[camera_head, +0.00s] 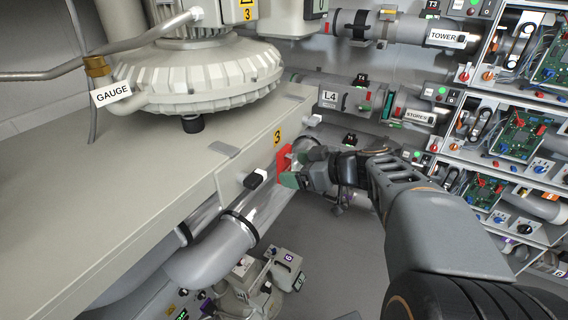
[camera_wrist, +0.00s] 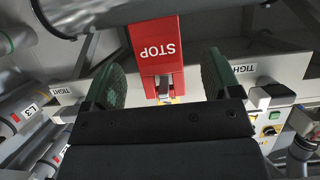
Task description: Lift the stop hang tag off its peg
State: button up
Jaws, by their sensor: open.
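The red stop hang tag (camera_wrist: 157,50) shows in the wrist view with white STOP lettering, upside down there. A small metal peg or clip (camera_wrist: 165,88) shows at its lower edge in that view. My gripper (camera_wrist: 163,80) is open, with one green-padded finger on each side of the tag and gaps between. In the head view the tag (camera_head: 284,161) hangs on the front face of the cream bench, below the yellow 3 label, and my gripper (camera_head: 291,172) is right at it, partly covering it. Whether either finger touches the tag cannot be told.
The cream bench (camera_head: 90,190) carries a large ribbed blower (camera_head: 200,80). A black-knobbed latch (camera_head: 256,179) sits left of the tag. A grey pipe (camera_head: 215,250) runs below. Shelves with circuit boards (camera_head: 513,135) stand at right.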

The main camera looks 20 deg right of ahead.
aim_at(287, 169)
jog(key=shift+p+x, duration=0.35)
jog(key=shift+x, duration=1.75)
jog(key=shift+d+f, duration=0.1)
jog(key=shift+c, duration=0.4)
jog(key=c, duration=0.9)
